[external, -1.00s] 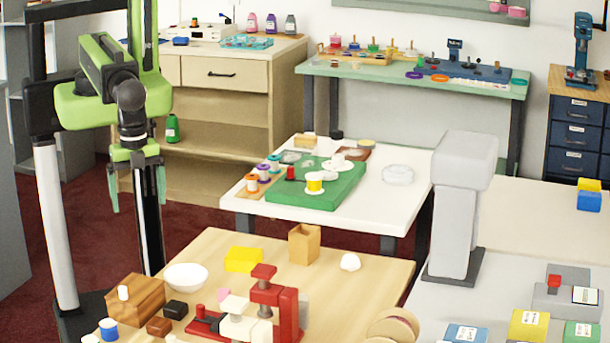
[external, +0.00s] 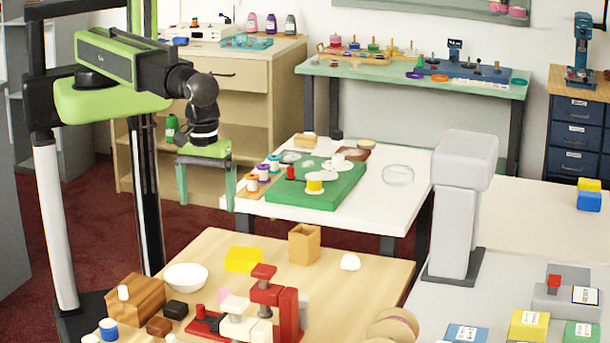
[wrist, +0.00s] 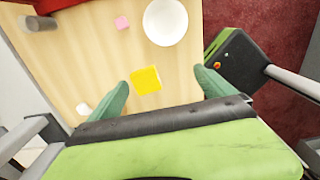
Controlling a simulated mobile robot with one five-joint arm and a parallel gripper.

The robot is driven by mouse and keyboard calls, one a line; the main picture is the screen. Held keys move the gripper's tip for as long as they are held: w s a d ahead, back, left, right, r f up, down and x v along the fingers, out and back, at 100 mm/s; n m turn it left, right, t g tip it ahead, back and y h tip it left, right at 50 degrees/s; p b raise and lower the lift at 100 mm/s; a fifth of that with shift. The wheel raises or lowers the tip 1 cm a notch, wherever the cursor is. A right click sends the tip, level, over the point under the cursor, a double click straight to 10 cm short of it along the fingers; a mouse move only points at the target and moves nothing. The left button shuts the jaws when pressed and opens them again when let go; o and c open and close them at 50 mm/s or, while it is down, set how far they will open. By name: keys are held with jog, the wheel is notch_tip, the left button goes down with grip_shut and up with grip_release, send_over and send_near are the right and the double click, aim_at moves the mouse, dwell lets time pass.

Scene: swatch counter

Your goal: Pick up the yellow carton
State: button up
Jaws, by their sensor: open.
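The yellow carton (external: 244,259) stands on the wooden table behind the red clamp-like tool. In the wrist view the yellow carton (wrist: 146,80) lies between the two green fingers and beyond their tips, with nothing touching it. My gripper (external: 207,203) is open and empty, hanging fingers-down above and behind the table's back left edge. Its fingers also show in the wrist view (wrist: 160,84), one on each side of the carton's line.
A white bowl (external: 186,276) sits just left of the carton. An open tan box (external: 304,243) and a white dome (external: 350,262) stand to its right. The red tool (external: 264,290) and a wooden block (external: 137,294) are nearer the front.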

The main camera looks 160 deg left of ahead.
jog(key=r+n, duration=0.1)
send_over(243, 254)
jog(key=f+b, duration=1.2)
jog(key=shift+s+d+f, duration=0.1)
jog(key=shift+s+f, duration=0.1)
jog(key=shift+f, duration=0.05)
jog(key=f+b, duration=0.5)
jog(key=shift+w+f, duration=0.15)
jog(key=shift+w, duration=0.1)
jog(key=shift+r, duration=0.2)
jog(key=shift+c, duration=0.2)
jog(key=c, duration=1.4)
